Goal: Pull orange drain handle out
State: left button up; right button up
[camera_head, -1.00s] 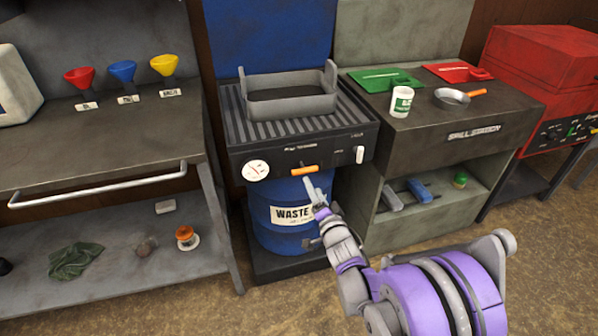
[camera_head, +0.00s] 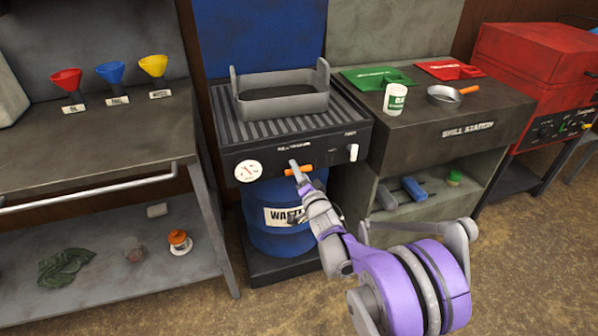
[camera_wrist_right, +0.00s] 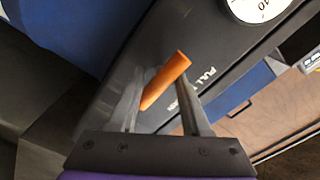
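The orange drain handle (camera_head: 299,171) is a short bar on the black front panel of the waste station, above the blue waste barrel (camera_head: 284,234). My right gripper (camera_head: 296,168) is at the handle, its fingers reaching up to it from below. In the right wrist view the orange handle (camera_wrist_right: 165,82) shows between the two fingers of the right gripper (camera_wrist_right: 160,100), which are spread apart on either side of it. I cannot tell whether a finger touches it. My left gripper is in neither view.
A pressure gauge (camera_head: 248,171) is left of the handle and a white switch (camera_head: 353,152) is right of it. A grey drain pan (camera_head: 283,104) sits on the ribbed top. A shelf bench (camera_head: 90,149) stands left, a spill station (camera_head: 458,127) right.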

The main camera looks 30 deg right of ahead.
grip_shut()
dwell(1.1)
